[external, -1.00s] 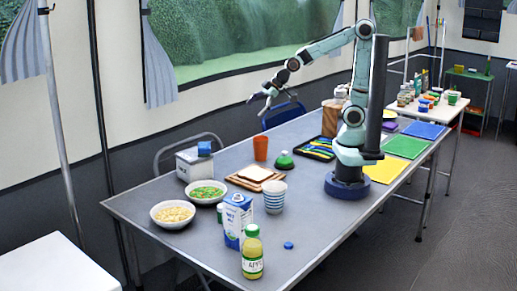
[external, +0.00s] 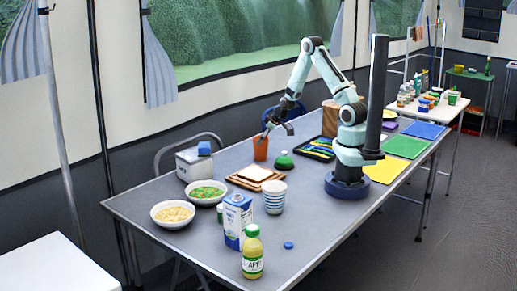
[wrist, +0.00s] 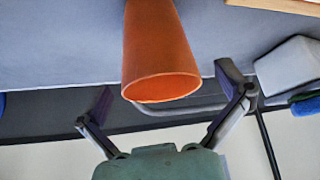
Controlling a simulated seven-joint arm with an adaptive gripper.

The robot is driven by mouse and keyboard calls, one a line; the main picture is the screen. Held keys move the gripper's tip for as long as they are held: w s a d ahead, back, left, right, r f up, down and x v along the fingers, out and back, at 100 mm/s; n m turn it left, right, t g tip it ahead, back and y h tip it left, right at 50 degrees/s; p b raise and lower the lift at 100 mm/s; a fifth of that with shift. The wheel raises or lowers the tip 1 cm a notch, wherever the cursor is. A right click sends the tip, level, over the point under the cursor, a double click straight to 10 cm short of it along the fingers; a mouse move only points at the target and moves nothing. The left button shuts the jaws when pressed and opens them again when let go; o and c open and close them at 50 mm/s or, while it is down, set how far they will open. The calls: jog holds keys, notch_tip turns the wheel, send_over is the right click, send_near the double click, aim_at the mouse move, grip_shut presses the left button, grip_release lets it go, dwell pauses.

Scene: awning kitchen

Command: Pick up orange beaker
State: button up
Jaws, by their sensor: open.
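The orange beaker (external: 260,149) stands upright near the far edge of the grey table. My gripper (external: 277,131) is low at the beaker's rim, and from the external view I cannot tell whether it touches. In the wrist view the beaker (wrist: 158,55) is seen with its open rim towards my gripper (wrist: 165,92). The two fingers are spread wide, one to each side of the rim, with a gap on both sides. Nothing is held.
A tray (external: 319,148) lies to the right. A chair (external: 188,141) stands behind the table.

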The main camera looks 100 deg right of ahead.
jog(key=shift+w+f, duration=0.2)
jog(key=shift+f, duration=0.05)
jog(key=c, duration=1.2)
